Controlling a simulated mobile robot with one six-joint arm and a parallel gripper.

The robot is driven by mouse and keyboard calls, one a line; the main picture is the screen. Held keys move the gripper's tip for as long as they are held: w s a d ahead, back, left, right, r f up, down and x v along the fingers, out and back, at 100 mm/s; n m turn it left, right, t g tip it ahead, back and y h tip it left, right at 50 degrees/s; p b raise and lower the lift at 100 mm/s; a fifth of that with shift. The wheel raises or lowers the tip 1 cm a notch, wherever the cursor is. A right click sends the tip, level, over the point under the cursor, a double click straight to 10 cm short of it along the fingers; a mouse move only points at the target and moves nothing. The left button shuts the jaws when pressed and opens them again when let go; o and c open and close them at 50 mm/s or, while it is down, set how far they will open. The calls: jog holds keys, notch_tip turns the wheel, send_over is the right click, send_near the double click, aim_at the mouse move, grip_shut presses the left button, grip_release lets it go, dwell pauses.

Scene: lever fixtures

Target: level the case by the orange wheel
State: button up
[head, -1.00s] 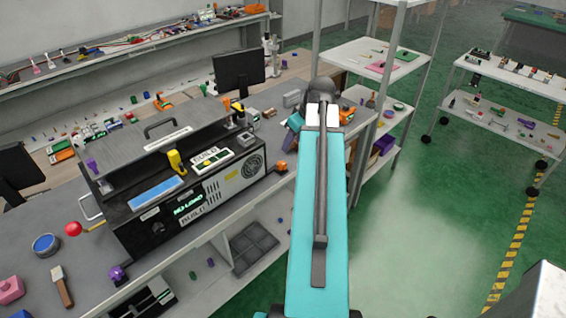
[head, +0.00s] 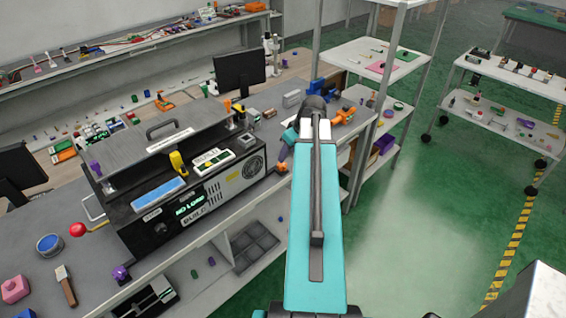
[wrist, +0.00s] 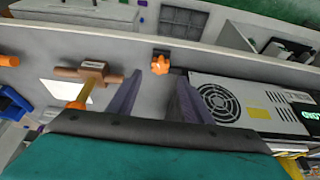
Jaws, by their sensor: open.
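The case (head: 208,208) is a dark and grey box with a lit display, a fan grille and a handled lid, standing on the bench. The orange wheel (head: 283,168) is small and sits by the right end of the case. In the wrist view, the orange wheel (wrist: 160,64) is lobed and near the bench's front edge, just left of the case's fan end (wrist: 235,105). My gripper (wrist: 158,78) is open, its two fingers on either side of the wheel's line of sight. The wheel shows between and beyond the fingertips; contact cannot be told.
A brown T-shaped piece (wrist: 93,72) with a yellow shaft lies left of the gripper. A purple wheel (head: 120,272) and a red ball lever (head: 78,229) are at the case's left. A monitor (head: 240,72) stands behind. Shelving (head: 357,150) stands right of the bench.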

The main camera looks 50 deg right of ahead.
aim_at(282, 165)
jog(key=shift+p+x, duration=1.15)
jog(key=shift+x, duration=2.6)
jog(key=shift+a, duration=0.1)
jog(key=c, duration=0.9)
jog(key=shift+a+f, duration=0.1)
jog(key=shift+c, duration=0.8)
